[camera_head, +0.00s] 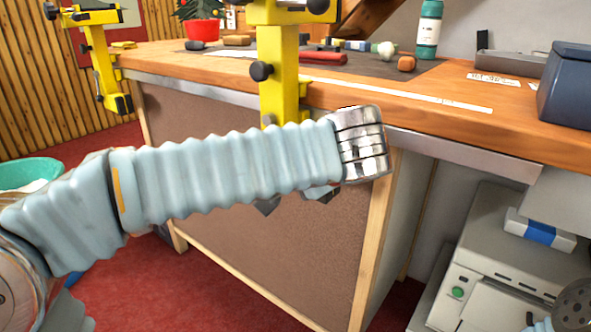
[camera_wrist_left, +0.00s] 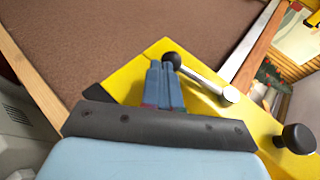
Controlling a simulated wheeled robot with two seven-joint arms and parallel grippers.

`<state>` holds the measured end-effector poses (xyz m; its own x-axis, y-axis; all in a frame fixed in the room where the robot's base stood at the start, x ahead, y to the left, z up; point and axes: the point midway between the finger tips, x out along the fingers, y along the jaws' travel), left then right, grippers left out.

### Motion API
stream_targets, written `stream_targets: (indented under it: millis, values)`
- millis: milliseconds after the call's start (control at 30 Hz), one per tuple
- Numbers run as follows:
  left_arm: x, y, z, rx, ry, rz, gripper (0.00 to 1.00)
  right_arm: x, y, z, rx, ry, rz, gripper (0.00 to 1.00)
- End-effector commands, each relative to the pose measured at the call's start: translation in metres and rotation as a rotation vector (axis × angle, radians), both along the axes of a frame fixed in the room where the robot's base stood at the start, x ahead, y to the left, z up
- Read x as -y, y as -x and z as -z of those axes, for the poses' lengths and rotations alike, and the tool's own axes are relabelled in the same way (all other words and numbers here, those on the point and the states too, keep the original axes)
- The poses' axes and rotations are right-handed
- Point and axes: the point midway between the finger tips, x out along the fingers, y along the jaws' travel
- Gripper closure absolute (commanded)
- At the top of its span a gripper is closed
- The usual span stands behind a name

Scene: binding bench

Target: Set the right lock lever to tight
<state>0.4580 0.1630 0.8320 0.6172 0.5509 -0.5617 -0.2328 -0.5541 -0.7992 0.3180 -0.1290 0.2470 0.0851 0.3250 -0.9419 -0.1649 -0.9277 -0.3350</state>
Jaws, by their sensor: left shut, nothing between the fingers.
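The right yellow clamp (camera_head: 278,65) is fixed to the bench's front edge in the head view. My left arm crosses in front of its lower part and hides the lever there. In the left wrist view the lock lever (camera_wrist_left: 203,81) is a silver rod with a black ball end, set on the yellow clamp body (camera_wrist_left: 130,72). My left gripper (camera_wrist_left: 163,66) is shut and empty, its blue fingertips right beside the ball end. I cannot tell whether they touch it.
A second yellow clamp (camera_head: 97,50) is at the bench's left end. A black knob (camera_wrist_left: 298,138) sticks out from the right clamp. The wooden bench top (camera_head: 420,100) carries a green-and-white bottle (camera_head: 429,32) and small items. A beige machine (camera_head: 490,265) stands at lower right.

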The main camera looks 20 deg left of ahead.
Motion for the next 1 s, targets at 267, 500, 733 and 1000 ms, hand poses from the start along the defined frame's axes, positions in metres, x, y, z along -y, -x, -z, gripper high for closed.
stream_targets:
  millis: [267, 500, 733, 1000]
  values:
    - [-0.013, -0.004, 0.011, 0.007, -0.018, -0.002, 1.0, 0.0, 0.0, 0.01, 0.0, 0.0, 0.001, 1.0]
    - [-0.018, -0.006, 0.013, 0.006, -0.018, -0.001, 1.0, 0.0, 0.0, 0.012, -0.001, -0.001, 0.001, 1.0]
    - [-0.02, -0.007, 0.014, 0.005, -0.017, -0.001, 1.0, 0.0, 0.0, 0.012, -0.001, -0.001, 0.001, 1.0]
    - [-0.02, -0.007, 0.014, 0.006, -0.016, -0.002, 1.0, 0.0, 0.0, 0.012, -0.001, -0.001, 0.001, 1.0]
